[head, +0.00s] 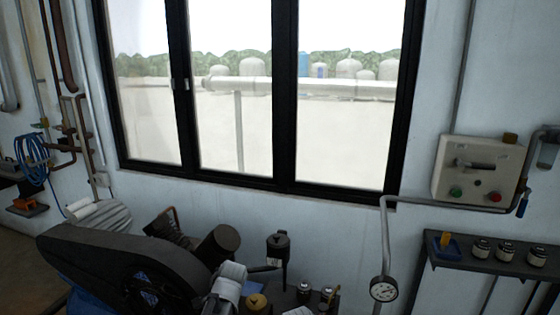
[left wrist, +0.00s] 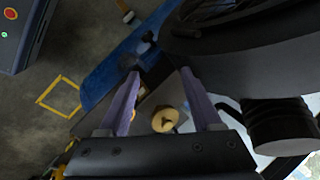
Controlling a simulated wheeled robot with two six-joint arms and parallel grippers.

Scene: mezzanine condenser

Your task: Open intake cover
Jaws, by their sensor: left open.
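A large dark grey rounded housing (head: 120,260) fills the lower left of the head view, with a round fan grille (head: 145,290) on its near side. I take it to carry the intake cover, but cannot tell the cover's edge or whether it is open. In the left wrist view the dark housing (left wrist: 245,65) is at the upper right, beside the right finger. My left gripper (left wrist: 158,76) is open, its two fingers apart with nothing held. A yellow knob (left wrist: 165,118) shows between the fingers, lower down. My right gripper is not in view.
A black canister (head: 278,250) and several small jars stand right of the housing. A pressure gauge (head: 383,289) on a pipe, a wall control box (head: 478,170) and a dark shelf (head: 490,262) are at the right. A yellow floor outline (left wrist: 60,96) marks open floor.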

